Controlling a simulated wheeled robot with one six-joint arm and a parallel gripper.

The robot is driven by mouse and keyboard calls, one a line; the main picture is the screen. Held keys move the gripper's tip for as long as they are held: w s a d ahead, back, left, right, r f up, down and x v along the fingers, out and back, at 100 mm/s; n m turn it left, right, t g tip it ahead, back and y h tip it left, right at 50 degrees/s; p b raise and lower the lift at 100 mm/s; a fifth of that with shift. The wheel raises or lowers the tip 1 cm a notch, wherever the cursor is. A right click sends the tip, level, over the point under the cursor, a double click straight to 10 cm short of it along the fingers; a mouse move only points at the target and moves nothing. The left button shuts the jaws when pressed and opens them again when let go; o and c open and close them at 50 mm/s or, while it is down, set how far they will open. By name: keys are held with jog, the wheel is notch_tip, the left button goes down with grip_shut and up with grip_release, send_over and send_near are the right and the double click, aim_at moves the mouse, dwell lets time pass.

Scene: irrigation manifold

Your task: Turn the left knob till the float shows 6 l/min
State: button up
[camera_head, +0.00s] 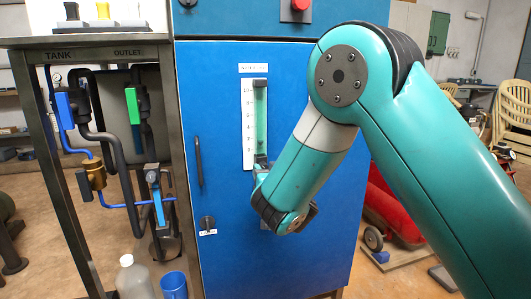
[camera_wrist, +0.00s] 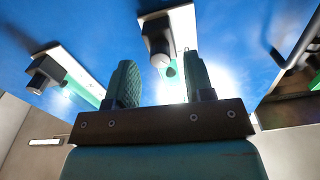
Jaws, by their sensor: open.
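The left flow meter (camera_head: 247,110) is a white scale plate with a green tube on the blue cabinet door. In the wrist view, which looks upside down, the dark left knob (camera_wrist: 158,48) shows between the two green fingers of my gripper (camera_wrist: 162,78). The fingers are apart, one on each side of it, and I cannot tell whether they touch it. A second knob (camera_wrist: 46,72) on another plate is at left there; my arm hides that meter in the head view.
The blue cabinet (camera_head: 225,100) has a handle (camera_head: 198,162) and a small dark switch (camera_head: 207,222) at left. A pipe stand with valves (camera_head: 133,105) is left of it. A bottle (camera_head: 133,275) and a blue cup (camera_head: 174,285) stand below. A red button (camera_head: 300,4) is above.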

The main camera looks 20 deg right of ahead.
jog(key=shift+w+p, duration=0.95)
jog(key=shift+w, duration=0.3)
grip_shut()
